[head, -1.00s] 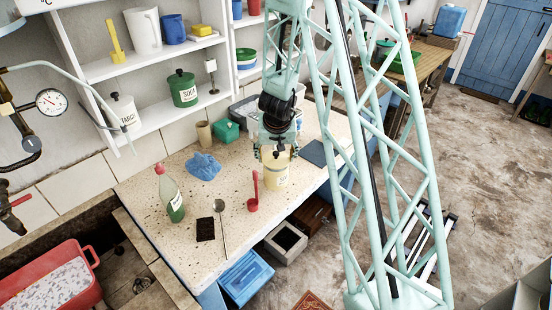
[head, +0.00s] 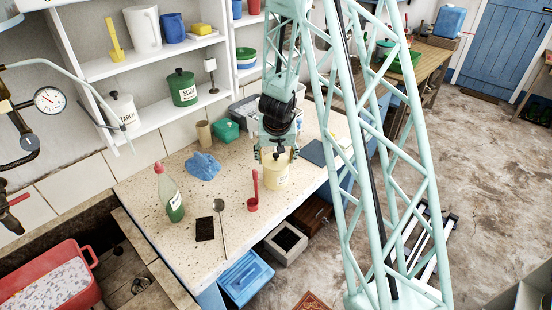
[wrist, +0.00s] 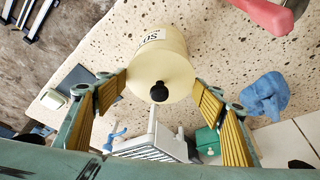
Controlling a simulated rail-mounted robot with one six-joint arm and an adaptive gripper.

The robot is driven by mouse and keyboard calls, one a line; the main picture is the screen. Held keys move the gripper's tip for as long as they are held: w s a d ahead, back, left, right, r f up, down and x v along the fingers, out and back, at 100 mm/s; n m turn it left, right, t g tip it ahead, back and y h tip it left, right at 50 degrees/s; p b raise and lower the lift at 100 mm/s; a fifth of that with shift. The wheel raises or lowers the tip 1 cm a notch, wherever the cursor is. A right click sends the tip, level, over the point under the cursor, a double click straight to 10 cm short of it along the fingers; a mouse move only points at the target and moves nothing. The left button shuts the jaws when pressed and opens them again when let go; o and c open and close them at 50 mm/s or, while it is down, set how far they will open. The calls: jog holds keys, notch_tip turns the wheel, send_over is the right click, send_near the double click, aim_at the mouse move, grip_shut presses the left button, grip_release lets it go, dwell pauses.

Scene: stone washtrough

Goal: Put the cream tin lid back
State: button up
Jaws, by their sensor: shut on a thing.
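The cream tin (head: 276,180) stands upright on the speckled worktop, with a dark-lettered label on its side. Its cream lid (wrist: 163,75) has a black knob and shows at the top of the tin in the wrist view. My gripper (head: 277,157) is over the tin, pointing down. The lid looks level and in line with the tin. I cannot tell whether it is fully seated.
A green bottle (head: 171,195), blue cloth (head: 203,166), dark pad (head: 205,229) and long spoon (head: 221,225) are farther left. A green box (head: 227,130) and beige cup (head: 204,133) stand behind. The worktop's front edge is near the tin.

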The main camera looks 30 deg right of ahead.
jog(key=o, duration=0.8)
jog(key=shift+o, duration=0.2)
jog(key=shift+r, duration=0.2)
jog(key=shift+p+v, duration=0.9)
jog(key=shift+v, duration=0.1)
jog(key=p+v, duration=0.6)
jog(key=v, duration=0.4)
jog(key=shift+r, duration=0.4)
jog(key=shift+a, duration=0.1)
